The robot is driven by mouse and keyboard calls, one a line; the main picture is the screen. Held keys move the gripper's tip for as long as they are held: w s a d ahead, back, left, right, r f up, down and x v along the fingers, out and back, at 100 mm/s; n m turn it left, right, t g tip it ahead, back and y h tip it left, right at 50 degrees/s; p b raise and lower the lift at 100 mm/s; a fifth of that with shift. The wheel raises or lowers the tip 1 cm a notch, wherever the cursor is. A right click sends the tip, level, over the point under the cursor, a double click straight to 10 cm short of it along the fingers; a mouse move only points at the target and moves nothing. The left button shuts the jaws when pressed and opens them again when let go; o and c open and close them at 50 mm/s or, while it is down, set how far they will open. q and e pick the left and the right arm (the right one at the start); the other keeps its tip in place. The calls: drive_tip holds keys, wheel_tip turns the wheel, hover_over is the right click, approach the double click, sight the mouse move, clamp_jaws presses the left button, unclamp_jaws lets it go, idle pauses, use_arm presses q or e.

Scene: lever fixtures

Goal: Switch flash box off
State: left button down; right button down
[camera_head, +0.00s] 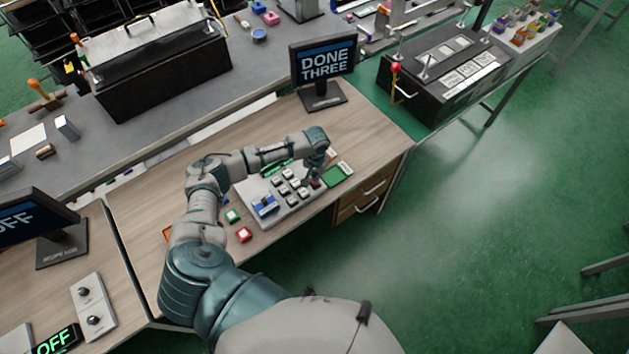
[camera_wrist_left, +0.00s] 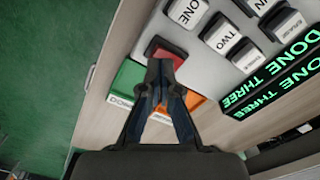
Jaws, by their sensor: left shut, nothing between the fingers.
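No label reading flash box is legible, so I cannot tell which fixture it is. A pale panel (camera_head: 282,208) with several keys and a blue part lies on the wooden desk under my left arm. In the left wrist view, the keys include one marked TWO (camera_wrist_left: 221,38), and a lit strip (camera_wrist_left: 262,88) reads DONE THREE. My left gripper (camera_head: 315,182) is shut and empty. In the left wrist view its fingertips (camera_wrist_left: 160,72) are over the lower edge of a red button (camera_wrist_left: 164,50), partly hiding it; contact is unclear. My right gripper is out of view.
A monitor (camera_head: 324,66) reading DONE THREE stands behind the panel. Another monitor (camera_head: 38,218) ends in FF. A panel with two dark knobs (camera_head: 92,306) and a lit OFF sign (camera_head: 56,342) are lower left. Green (camera_head: 232,216) and red (camera_head: 244,235) buttons sit near the desk's front edge.

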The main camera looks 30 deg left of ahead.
use_arm(q)
drive_tip(key=shift+f+b, duration=0.35)
drive_tip(key=shift+f, duration=0.8)
idle(0.6)
drive_tip(key=shift+s, duration=0.1)
wheel_tip(320, 180, up, 2)
drive_tip(key=p, duration=0.2)
drive_tip(key=shift+r+p, duration=0.1)
drive_tip(key=shift+p, duration=0.3)
wheel_tip(320, 180, up, 5)
drive_tip(key=p, duration=0.6)
